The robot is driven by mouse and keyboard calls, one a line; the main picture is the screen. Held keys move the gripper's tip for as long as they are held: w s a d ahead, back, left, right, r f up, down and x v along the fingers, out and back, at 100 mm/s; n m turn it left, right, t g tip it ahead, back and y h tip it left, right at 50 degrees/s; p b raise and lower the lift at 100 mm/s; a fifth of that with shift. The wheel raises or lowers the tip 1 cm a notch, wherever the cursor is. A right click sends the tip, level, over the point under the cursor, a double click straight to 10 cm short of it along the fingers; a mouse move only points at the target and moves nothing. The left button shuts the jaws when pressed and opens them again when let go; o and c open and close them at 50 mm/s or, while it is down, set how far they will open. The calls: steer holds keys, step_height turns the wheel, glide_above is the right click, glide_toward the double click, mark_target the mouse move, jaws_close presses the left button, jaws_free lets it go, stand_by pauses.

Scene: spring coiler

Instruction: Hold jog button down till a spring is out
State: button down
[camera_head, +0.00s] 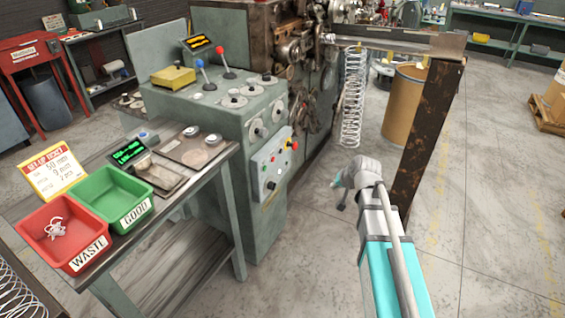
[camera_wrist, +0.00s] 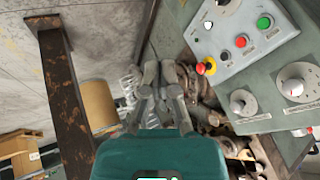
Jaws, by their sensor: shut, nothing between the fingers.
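A pale button panel (camera_head: 272,163) is on the side of the green machine console, with several coloured buttons. In the wrist view this panel (camera_wrist: 238,38) is at the upper right, showing a green button (camera_wrist: 264,22), a red button (camera_wrist: 240,40) and a red-and-yellow button (camera_wrist: 206,67). I cannot read which is the jog button. A long wire spring (camera_head: 352,100) hangs below the coiler's horizontal chute (camera_head: 390,40). My gripper (camera_head: 338,184) is shut and empty, right of the panel and apart from it. It also shows in the wrist view (camera_wrist: 159,70).
A rusty post (camera_head: 428,130) stands close to the right of my arm. A brown drum (camera_head: 403,105) is behind the spring. A bench on the left holds a red WASTE bin (camera_head: 60,232) and a green GOOD bin (camera_head: 110,198). Floor is clear between console and post.

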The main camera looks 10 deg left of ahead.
mark_target(281, 151)
steer(key=w+a+f+m+t+y+b, duration=0.1)
steer(key=w+a+f+m+t+b, duration=0.1)
steer(key=w+b, duration=0.3)
steer(key=w+a+f+m+t+b, duration=0.1)
steer(key=w+a+f+t+b, duration=0.1)
steer(key=w+a+b, duration=0.3)
steer(key=w+a+f+m+t+y+b, duration=0.1)
steer(key=w+a+f+m+t+b, duration=0.1)
steer(key=w+b, duration=0.4)
steer(key=w+a+f+t, duration=0.1)
steer(key=w+a+t, duration=0.1)
steer(key=w, duration=0.2)
steer(key=shift+w+m+y+b, duration=0.15)
steer(key=shift+m+y+b, duration=0.15)
steer(key=shift+a, duration=0.15)
steer(key=w+a, duration=0.3)
steer(key=a, duration=0.5)
steer(key=shift+w+a, duration=0.25)
steer(key=shift+a, duration=0.55)
stand_by(4.0)
